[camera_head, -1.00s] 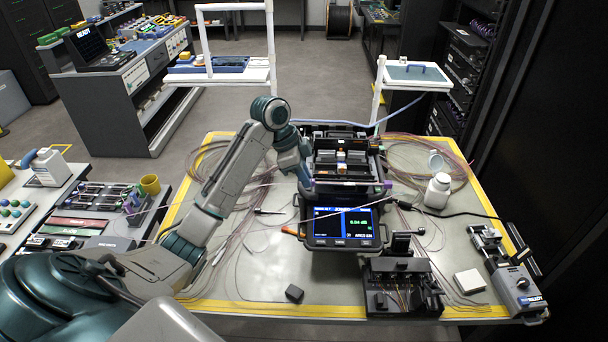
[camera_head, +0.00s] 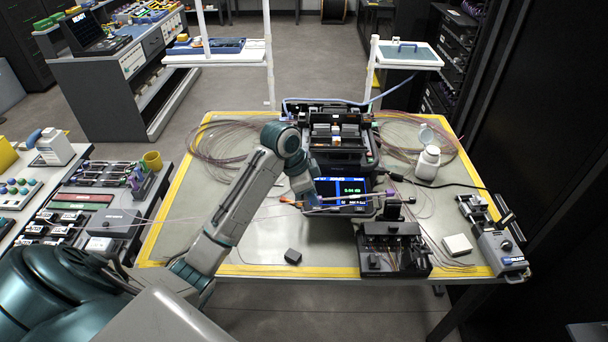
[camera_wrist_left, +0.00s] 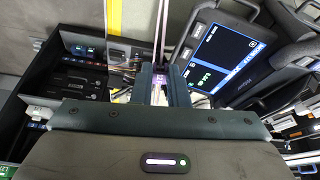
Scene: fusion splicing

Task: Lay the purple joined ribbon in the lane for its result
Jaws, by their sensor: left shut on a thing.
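My left gripper (camera_head: 312,202) is shut on the purple joined ribbon, in front of the splicer's screen (camera_head: 342,190). The ribbon (camera_head: 350,197) runs thin and roughly level across the screen, with a purple piece (camera_head: 390,193) at its right end. A pale strand trails left from the gripper toward the side bench. In the left wrist view, a purple bit (camera_wrist_left: 160,78) shows between the closed fingers (camera_wrist_left: 160,84). A red lane (camera_head: 90,197) and a green lane (camera_head: 82,206) lie on the left bench; their labels are too small to read. My right gripper is not in view.
The splicer (camera_head: 338,140) stands at the table's back middle. A black fixture (camera_head: 392,248), white bottle (camera_head: 427,163), white block (camera_head: 457,245) and small dark block (camera_head: 293,257) are on the table. A yellow cup (camera_head: 153,160) stands on the left bench. The table's front left is mostly clear.

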